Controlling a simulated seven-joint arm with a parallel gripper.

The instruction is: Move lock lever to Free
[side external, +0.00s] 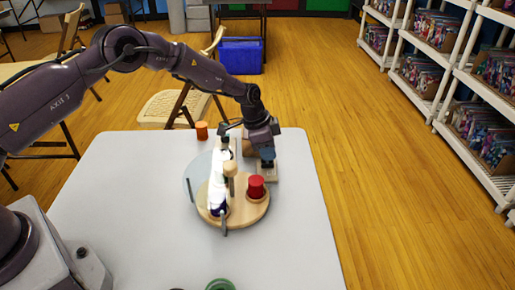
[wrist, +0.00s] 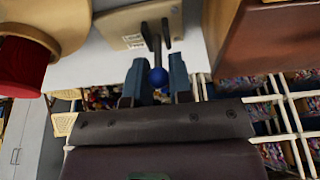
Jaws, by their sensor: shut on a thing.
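The lock lever (wrist: 157,50) is a dark rod with a blue ball knob (wrist: 158,77). It stands out from a beige plate (wrist: 112,29) with small white labels, which are too small to read. In the side view the plate (side external: 268,174) is at the far right of the round wooden board, and the lever is mostly hidden by my gripper. My gripper (side external: 266,160) points down there. In the wrist view my gripper (wrist: 158,84) has a finger on each side of the blue knob and is shut on it.
An orange jar (side external: 202,130) is behind. The table's front right (side external: 290,240) is clear.

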